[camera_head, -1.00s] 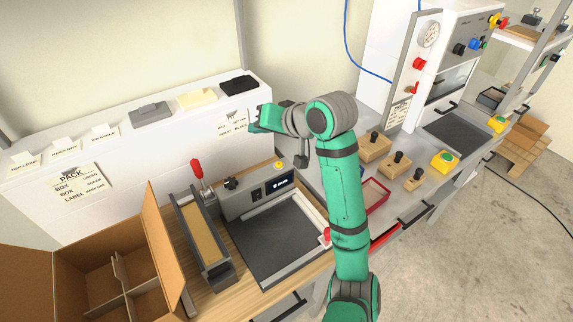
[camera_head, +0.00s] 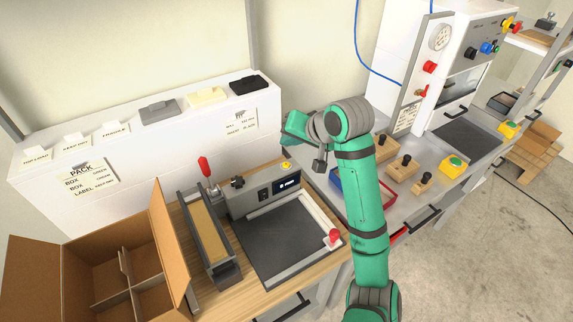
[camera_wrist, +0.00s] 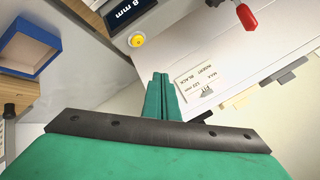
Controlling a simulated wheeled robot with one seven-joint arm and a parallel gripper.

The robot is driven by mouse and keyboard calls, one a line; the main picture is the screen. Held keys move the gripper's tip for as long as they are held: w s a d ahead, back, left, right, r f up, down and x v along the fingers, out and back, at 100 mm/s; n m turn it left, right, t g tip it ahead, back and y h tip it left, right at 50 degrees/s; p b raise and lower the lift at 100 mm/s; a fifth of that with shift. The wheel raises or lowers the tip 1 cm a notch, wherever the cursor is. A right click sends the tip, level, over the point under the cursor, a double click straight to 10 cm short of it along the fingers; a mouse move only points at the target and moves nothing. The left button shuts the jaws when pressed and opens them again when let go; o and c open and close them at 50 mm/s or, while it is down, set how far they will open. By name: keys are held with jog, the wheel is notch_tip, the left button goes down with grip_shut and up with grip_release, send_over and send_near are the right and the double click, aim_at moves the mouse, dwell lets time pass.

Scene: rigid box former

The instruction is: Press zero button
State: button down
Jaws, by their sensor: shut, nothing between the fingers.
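A small round yellow button (camera_head: 286,165) sits on top of the grey control box (camera_head: 262,191) at its right end, beside a lit display (camera_head: 287,184). The yellow button also shows in the wrist view (camera_wrist: 137,39), just above and left of my fingertips. The display there (camera_wrist: 128,14) reads "8 mm". My gripper (camera_wrist: 160,76) is shut and empty, its fingers pressed together. In the head view my gripper (camera_head: 290,142) is above the yellow button and slightly to its right, apart from it. I cannot read a label on the button.
A red-handled lever (camera_head: 204,168) and a black knob (camera_head: 238,182) stand left of the button. A white ledge with labelled blocks (camera_head: 160,110) runs behind. A blue-edged tray (camera_head: 350,192) lies right, partly behind my arm. An open cardboard box (camera_head: 88,262) stands at left.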

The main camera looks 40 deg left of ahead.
send_over(289, 169)
jog(key=shift+f, duration=2.85)
jog(key=shift+f, duration=0.15)
jog(key=shift+f, duration=0.25)
jog(key=shift+f, duration=0.45)
dwell(0.7)
jog(key=shift+r, duration=0.85)
jog(key=shift+r, duration=2.5)
